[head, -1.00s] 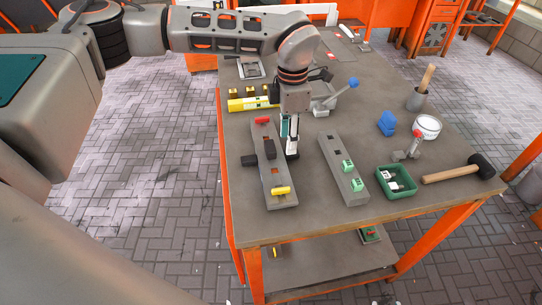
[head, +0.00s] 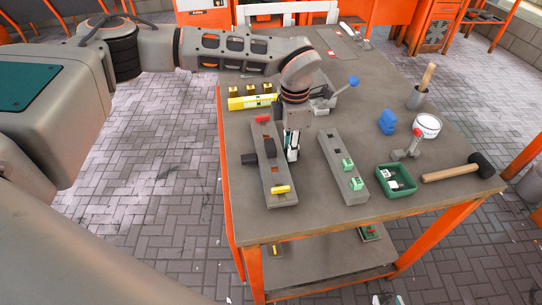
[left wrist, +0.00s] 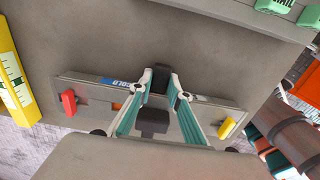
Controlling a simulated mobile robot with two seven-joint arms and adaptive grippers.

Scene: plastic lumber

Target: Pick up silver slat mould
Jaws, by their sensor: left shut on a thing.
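The silver slat mould (head: 281,173) is a long grey bar lying on the workbench, with a red clamp at its far end, a yellow clamp at its near end and black parts at its middle. My left gripper (head: 292,152) is down at the middle of this mould. In the left wrist view, its two fingers (left wrist: 155,100) are on either side of the mould's black middle part, and the mould (left wrist: 95,97) runs across behind them. The gripper is shut on the mould; the exact contact is partly hidden. My right gripper is not in view.
A second grey bar (head: 345,170) with green clamps lies to the right. A yellow level (head: 250,103) lies behind the mould.

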